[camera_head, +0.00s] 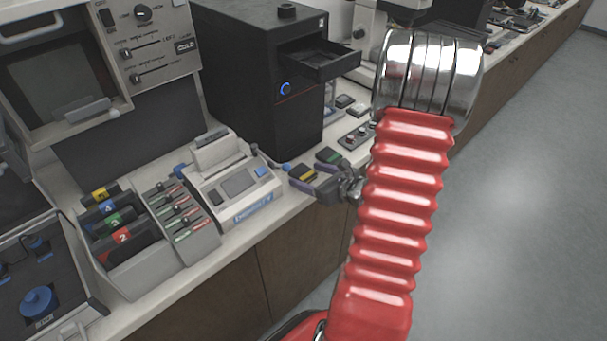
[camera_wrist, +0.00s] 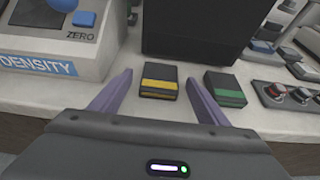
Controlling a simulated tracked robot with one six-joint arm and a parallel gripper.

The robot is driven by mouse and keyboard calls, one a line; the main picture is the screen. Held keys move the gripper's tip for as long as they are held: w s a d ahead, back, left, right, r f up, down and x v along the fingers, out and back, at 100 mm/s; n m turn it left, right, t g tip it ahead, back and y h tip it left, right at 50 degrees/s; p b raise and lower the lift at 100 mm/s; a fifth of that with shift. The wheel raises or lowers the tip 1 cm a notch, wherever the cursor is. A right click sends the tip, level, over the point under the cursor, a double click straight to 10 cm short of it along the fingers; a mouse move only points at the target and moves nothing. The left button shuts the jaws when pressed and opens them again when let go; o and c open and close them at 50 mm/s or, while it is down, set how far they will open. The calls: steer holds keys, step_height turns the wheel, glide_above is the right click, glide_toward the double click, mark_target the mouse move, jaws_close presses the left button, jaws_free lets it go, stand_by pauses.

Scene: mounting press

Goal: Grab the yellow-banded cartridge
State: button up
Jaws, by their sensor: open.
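The yellow-banded cartridge (camera_wrist: 159,80) is a small dark block with a yellow stripe, lying on the white counter near its front edge. In the wrist view it sits between the two purple fingers of my gripper (camera_wrist: 157,92), with a gap on each side. My gripper is open and holds nothing. In the head view the cartridge (camera_head: 302,173) is beside the fingers of my gripper (camera_head: 308,177), partly hidden by them. A green-banded cartridge (camera_wrist: 226,90) lies to the right, just outside the right finger.
A density meter (camera_head: 232,180) stands left of the cartridge. A tall black machine (camera_head: 262,85) with an open drawer (camera_head: 325,60) stands behind. A small knob panel (camera_wrist: 290,97) is at the right. A rack of numbered cartridges (camera_head: 150,270) stands further left.

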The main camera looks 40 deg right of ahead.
steer(key=shift+w+f, duration=0.1)
steer(key=shift+w, duration=0.15)
steer(key=shift+c, duration=0.5)
steer(key=c, duration=1.1)
